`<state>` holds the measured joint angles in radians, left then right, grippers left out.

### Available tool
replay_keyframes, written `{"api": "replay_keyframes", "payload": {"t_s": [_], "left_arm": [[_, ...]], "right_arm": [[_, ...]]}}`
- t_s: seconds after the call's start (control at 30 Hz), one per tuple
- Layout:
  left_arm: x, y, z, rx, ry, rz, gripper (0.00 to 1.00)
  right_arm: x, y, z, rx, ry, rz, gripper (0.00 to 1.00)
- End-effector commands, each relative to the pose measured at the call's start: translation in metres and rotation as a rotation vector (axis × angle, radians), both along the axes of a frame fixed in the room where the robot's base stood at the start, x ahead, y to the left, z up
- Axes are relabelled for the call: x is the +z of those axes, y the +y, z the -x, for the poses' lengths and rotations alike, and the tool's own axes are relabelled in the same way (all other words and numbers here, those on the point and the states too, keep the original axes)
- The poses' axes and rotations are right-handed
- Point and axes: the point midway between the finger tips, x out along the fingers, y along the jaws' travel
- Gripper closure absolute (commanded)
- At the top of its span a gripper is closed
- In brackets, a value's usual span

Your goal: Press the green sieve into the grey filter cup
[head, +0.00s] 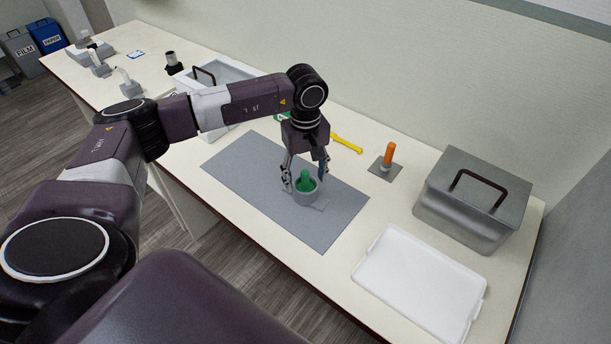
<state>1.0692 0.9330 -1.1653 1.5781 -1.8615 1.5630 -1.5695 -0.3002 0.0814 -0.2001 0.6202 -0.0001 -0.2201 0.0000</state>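The green sieve (305,181) stands upright in the mouth of the grey filter cup (305,196). Its narrower top sticks up above the cup's rim; how deep it sits cannot be told. The cup is on a grey mat (240,167). My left gripper (305,181) points down over them, its fingers spread wide on either side of the sieve, near the cup's rim. Gaps show between the fingers and the sieve. Whether a fingertip touches the cup is unclear. My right gripper is out of view.
A yellow tool (346,144) and an orange peg (389,154) on a dark base lie behind the mat. A grey lidded box (470,205) and a white tray (420,283) stand to the right. A white bin (222,71) is partly behind my arm. The mat's right part is clear.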

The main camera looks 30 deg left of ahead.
Motion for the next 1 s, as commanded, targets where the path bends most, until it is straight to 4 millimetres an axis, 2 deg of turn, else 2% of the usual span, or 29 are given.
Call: {"api": "replay_keyframes", "payload": {"t_s": [0.2, 0.33, 0.73, 0.9, 1.0], "left_arm": [[0.001, 0.000, 0.000, 0.000, 0.000, 0.000, 0.44], [0.011, 0.000, -0.001, 0.001, -0.003, -0.001, 0.44], [0.091, 0.000, -0.001, -0.001, -0.004, 0.000, 0.44], [0.113, 0.000, -0.001, 0.000, -0.001, 0.000, 0.44], [0.118, 0.000, 0.000, 0.000, 0.001, 0.001, 0.44]], "right_arm": [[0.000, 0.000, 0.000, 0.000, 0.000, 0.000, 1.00], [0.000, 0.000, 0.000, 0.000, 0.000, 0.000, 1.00], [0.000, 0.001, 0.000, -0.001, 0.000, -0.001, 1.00], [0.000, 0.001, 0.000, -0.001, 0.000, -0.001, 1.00], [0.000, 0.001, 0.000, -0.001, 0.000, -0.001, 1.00]]}}
